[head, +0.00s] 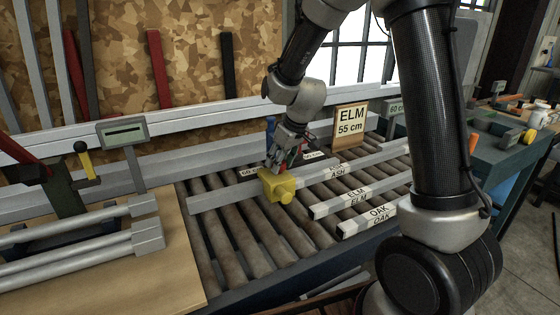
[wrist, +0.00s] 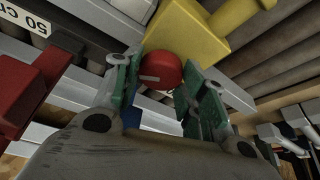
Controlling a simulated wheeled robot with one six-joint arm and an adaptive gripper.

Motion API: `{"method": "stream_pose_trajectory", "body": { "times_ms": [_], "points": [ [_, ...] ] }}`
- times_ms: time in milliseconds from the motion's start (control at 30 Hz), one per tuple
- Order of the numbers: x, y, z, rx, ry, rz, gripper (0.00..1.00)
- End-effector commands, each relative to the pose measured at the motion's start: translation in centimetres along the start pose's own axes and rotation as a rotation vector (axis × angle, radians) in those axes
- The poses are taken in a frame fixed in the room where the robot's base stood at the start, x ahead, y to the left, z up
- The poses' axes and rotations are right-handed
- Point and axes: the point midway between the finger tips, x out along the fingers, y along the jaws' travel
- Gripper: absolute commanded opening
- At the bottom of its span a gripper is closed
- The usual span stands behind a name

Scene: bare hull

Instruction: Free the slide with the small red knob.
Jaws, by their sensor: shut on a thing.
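The small red knob (wrist: 161,70) sits between the green pads of my gripper (wrist: 158,90) in the wrist view. It is round, with a short grey mark on its face. My gripper is shut on it. The knob stands against the yellow slide (wrist: 190,32). In the head view the yellow slide (head: 279,187) sits on a long grey bar (head: 222,196) above the rollers. My gripper (head: 281,158) is just behind and above the slide there, and hides most of the knob.
Grey bars labelled ELM (head: 350,196) and OAK (head: 376,218) lie across the rollers (head: 240,240) to the right. An "ELM 55 cm" sign (head: 350,121) stands behind. A red part (wrist: 25,90) is close to my gripper's left in the wrist view.

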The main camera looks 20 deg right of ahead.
Motion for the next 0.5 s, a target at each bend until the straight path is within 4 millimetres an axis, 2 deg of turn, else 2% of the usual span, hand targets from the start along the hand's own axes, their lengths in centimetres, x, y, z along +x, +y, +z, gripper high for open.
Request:
{"method": "stream_pose_trajectory", "body": {
  "times_ms": [333, 367, 467, 500],
  "points": [
    [-0.04, 0.03, -0.09, -0.004, 0.002, 0.000, 0.18],
    [-0.04, 0.03, -0.09, -0.004, 0.002, 0.000, 0.44],
    [-0.04, 0.03, -0.08, -0.003, 0.002, 0.000, 0.62],
    [-0.04, 0.03, -0.07, -0.003, 0.002, 0.000, 0.63]
  ]
}}
